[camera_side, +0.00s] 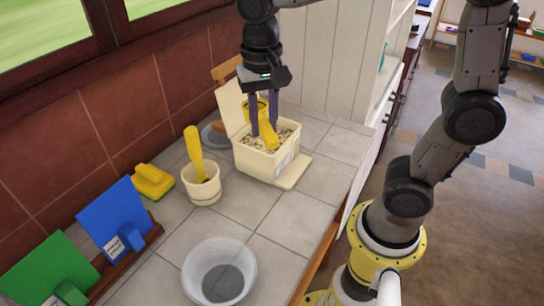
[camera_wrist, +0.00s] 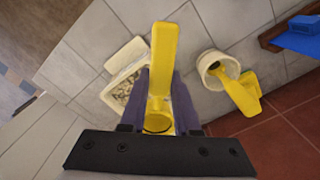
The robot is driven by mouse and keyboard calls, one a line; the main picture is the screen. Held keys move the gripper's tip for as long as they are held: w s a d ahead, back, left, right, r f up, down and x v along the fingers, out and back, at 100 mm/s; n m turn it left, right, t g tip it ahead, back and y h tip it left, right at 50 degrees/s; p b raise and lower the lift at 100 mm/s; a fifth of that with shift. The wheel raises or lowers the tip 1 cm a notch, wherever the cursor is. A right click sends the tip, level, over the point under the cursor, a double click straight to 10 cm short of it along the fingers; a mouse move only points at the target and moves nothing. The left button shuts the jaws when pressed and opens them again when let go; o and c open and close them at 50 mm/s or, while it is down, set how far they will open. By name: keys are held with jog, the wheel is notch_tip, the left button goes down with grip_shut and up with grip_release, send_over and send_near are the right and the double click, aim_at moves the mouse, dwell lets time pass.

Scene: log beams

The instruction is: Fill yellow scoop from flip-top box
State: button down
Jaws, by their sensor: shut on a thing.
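The cream flip-top box (camera_side: 258,166) stands open on the tiled counter, its lid (camera_side: 231,106) raised at the back left. Pale, lumpy contents show inside it. My gripper (camera_side: 263,134) points down over the box, with its purple fingers shut on the yellow scoop (camera_side: 269,139). In the wrist view the yellow scoop (camera_wrist: 162,62) runs lengthwise between the fingers, and the box (camera_wrist: 124,82) lies partly hidden behind it. The side view does not show clearly whether the scoop touches the contents or holds any.
A cream pot (camera_side: 202,184) with a yellow-handled tool stands left of the box. A yellow-and-green brush (camera_side: 152,181), a blue board (camera_side: 114,219) and a green board (camera_side: 48,271) are farther left. A translucent bowl (camera_side: 219,270) sits in front. The counter between bowl and box is clear.

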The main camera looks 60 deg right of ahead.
jog(key=shift+w+d+f+m+g+y, duration=0.75)
jog(key=shift+w+d+m+g+y, duration=0.5)
jog(key=shift+d, duration=1.9)
notch_tip(320, 180, down, 7)
jog(key=shift+w, duration=0.15)
jog(key=shift+t, duration=0.25)
jog(key=shift+r, duration=0.15)
jog(key=shift+r, duration=2.85)
jog(key=shift+a+r, duration=0.1)
jog(key=shift+s+a+r+t+h, duration=0.2)
jog(key=shift+s+a+t+h, duration=0.1)
jog(key=shift+t+h, duration=0.3)
